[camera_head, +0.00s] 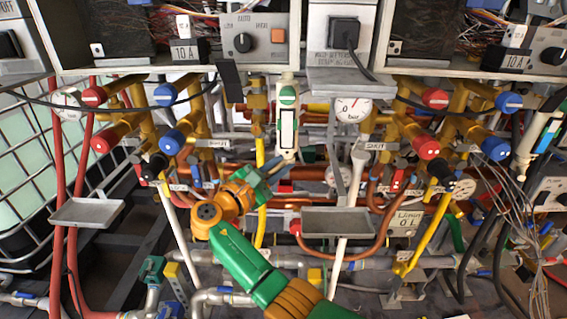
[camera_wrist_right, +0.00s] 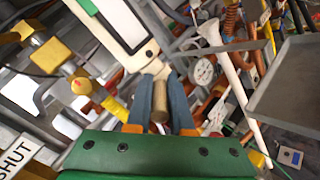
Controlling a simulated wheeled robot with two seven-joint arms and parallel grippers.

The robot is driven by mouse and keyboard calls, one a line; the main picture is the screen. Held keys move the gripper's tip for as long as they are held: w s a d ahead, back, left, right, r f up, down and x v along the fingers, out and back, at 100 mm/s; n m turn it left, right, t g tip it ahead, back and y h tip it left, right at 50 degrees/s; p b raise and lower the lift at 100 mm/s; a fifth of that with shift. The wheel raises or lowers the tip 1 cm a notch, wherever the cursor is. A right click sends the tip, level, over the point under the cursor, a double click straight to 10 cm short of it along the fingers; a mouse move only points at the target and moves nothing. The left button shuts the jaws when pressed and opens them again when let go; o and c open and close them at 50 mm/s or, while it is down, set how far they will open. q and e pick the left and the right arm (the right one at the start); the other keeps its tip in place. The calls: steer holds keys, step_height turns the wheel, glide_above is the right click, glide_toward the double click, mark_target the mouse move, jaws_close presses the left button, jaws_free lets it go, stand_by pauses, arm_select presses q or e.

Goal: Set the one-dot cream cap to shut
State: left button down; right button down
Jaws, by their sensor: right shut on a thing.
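My right gripper (camera_head: 272,178) reaches up from the lower middle, under a cream sight-glass housing (camera_head: 287,125) with a green top. In the right wrist view its two blue-grey fingers (camera_wrist_right: 160,100) are shut on a tan cylindrical piece (camera_wrist_right: 159,112) just below the end of that housing (camera_wrist_right: 120,30). No dot shows on the tan piece, and I cannot tell whether it is the one-dot cream cap. A SHUT plate (camera_wrist_right: 15,155) shows at lower left there; another SHUT label (camera_head: 375,146) is right of the gripper in the head view. My left gripper is not in view.
Red (camera_head: 425,147) and blue (camera_head: 495,149) valve caps stand on brass pipes at both sides. A grey tray (camera_head: 338,221) lies right of my gripper, another (camera_head: 87,212) at left. A pressure gauge (camera_head: 350,110) and a white pipe (camera_head: 356,170) are close by on the right.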

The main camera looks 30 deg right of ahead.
steer(key=shift+r, duration=0.1)
stand_by(0.4)
steer(key=c, duration=1)
jaws_free()
steer(key=shift+o, duration=1)
steer(key=shift+w+d, duration=0.1)
steer(key=shift+w, duration=0.05)
steer(key=b+v, duration=0.1)
steer(key=v, duration=0.6)
steer(key=shift+b, duration=0.4)
